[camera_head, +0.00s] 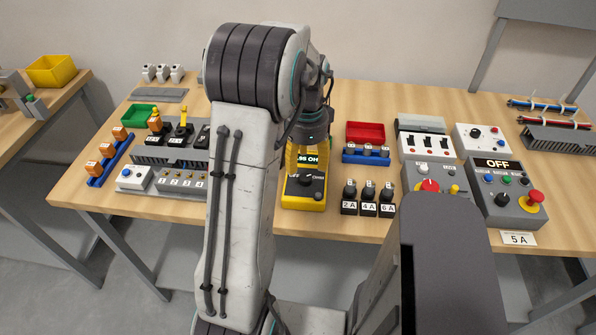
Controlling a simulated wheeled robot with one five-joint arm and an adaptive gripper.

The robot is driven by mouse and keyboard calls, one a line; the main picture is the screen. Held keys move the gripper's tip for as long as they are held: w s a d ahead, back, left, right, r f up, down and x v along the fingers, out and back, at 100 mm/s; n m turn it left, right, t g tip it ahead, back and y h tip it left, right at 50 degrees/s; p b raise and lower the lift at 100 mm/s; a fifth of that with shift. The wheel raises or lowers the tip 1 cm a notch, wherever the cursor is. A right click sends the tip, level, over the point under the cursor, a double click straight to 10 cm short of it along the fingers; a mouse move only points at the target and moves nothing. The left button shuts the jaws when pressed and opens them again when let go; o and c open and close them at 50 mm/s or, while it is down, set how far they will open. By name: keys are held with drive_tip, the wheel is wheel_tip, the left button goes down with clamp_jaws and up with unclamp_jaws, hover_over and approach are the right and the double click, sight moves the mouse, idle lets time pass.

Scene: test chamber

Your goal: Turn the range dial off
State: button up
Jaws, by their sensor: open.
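A yellow meter (304,203) with a dark face stands on the workbench near the middle. Its lit green display (308,160) is partly covered and shows what looks like ".96 OH". The black range dial (305,181) is below the display, with small labels around it. Its pointer is too small to read surely. My gripper (312,138) is above the top of the meter, over the display and apart from the dial in the picture. It is open; its fingertips are hard to make out, and I cannot tell if they touch the meter.
Several labelled black fuses (368,205) stand right of the meter. A red bin (365,132) and a blue rack (366,155) are behind them. Control boxes, one with an OFF display (497,164), are at right. Grey switch blocks (175,155) are at left, partly behind my arm.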

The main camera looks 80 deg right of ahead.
sight(306, 177)
drive_tip(key=shift+f, duration=2.9)
drive_tip(key=shift+o, duration=0.2)
clamp_jaws()
